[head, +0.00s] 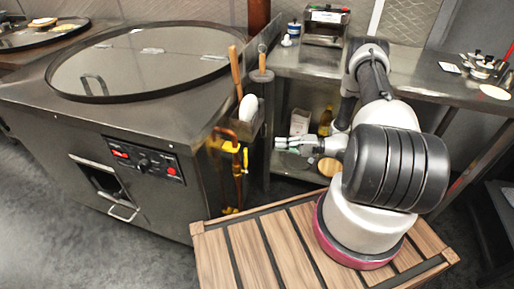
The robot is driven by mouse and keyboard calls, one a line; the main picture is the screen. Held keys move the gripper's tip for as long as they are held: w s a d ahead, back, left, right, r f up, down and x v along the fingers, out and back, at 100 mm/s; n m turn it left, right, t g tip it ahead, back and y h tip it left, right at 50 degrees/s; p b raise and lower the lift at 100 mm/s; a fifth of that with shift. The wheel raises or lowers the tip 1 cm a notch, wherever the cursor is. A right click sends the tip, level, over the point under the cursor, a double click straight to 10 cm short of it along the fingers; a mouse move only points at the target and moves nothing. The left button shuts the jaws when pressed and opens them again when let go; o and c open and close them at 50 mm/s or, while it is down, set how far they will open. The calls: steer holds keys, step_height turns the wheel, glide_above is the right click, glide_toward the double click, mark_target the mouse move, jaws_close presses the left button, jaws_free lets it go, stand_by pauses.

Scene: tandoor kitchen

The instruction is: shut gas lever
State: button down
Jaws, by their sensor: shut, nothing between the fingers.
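The yellow gas lever (231,147) is on a copper-coloured gas pipe (239,185) at the right side of the steel tandoor unit. It looks roughly crosswise to the pipe, but its exact angle is too small to tell. My gripper (279,143) is to the right of the lever, pointing left toward it. Its fingers are shut and empty, with a visible gap between them and the yellow parts. The depth of that gap cannot be told from this one view.
The tandoor unit (60,125) has a control panel (144,160) on its front. A small holder with wooden-handled tools (236,70) and a white oval item (248,107) sits above the pipe. A steel counter (420,75) with a lower shelf stands behind my arm.

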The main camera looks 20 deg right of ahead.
mark_target(246, 162)
steer(key=a, duration=1.1)
steer(key=shift+w+a, duration=0.2)
steer(key=shift+a, duration=0.1)
steer(key=shift+s+r+n, duration=0.1)
steer(key=shift+n, duration=0.2)
